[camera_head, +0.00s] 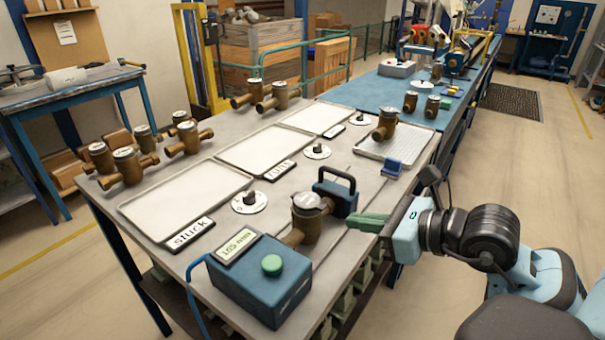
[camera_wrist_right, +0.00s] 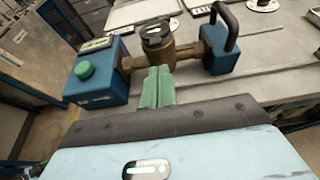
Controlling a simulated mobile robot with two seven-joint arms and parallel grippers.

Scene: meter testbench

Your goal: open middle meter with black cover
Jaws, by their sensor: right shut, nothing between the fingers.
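A brass meter (camera_head: 308,222) with a dark round top sits between the blue test box (camera_head: 262,278) and a blue clamp block with a black handle (camera_head: 338,190). In the right wrist view the same meter (camera_wrist_right: 160,55) shows a dark rim and a paler area on top; I cannot tell how its cover stands. My right gripper (camera_head: 356,222) is shut and empty, its green fingers just right of the meter in the head view. In the right wrist view the fingertips (camera_wrist_right: 157,72) overlap the meter's lower body; contact is unclear. My left gripper is not in view.
Several other brass meters (camera_head: 127,165) stand along the table's left and far sides. Pale trays (camera_head: 185,200), round dials (camera_head: 249,202) and label plates (camera_head: 188,234) lie across the grey table. A small blue block (camera_head: 392,168) lies beyond my right gripper.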

